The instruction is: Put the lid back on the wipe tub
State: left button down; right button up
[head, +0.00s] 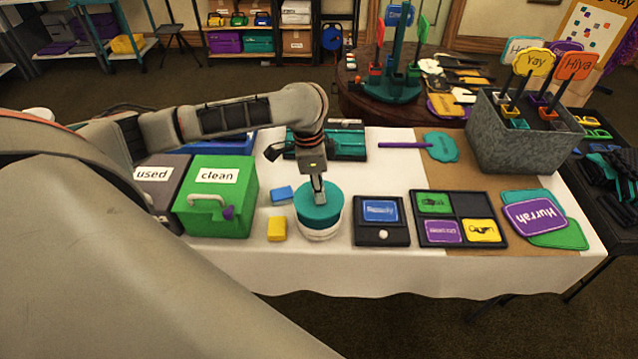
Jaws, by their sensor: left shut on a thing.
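The wipe tub (318,234) stands on the white-covered table, with its white lower part showing. A round teal lid (316,214) is over the tub's top and hides its opening. I cannot tell whether the lid is fully seated or slightly raised. My left gripper (319,196) points down from above and is shut on the lid near the middle of its top. Its fingertips hide the part they hold. My right gripper is not in view.
A blue block (281,194) and a yellow block (277,228) lie close left of the tub. The green "clean" box (216,200) stands farther left. A black holder (381,234) with a blue card and a sectioned card tray (459,204) lie to the right.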

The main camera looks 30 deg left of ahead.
pick_arm(q)
jog(key=shift+f, duration=1.95)
jog(key=shift+f, duration=0.15)
dwell(0.9)
jog(key=c, duration=1.4)
grip_release()
jog(key=shift+r, duration=3.5)
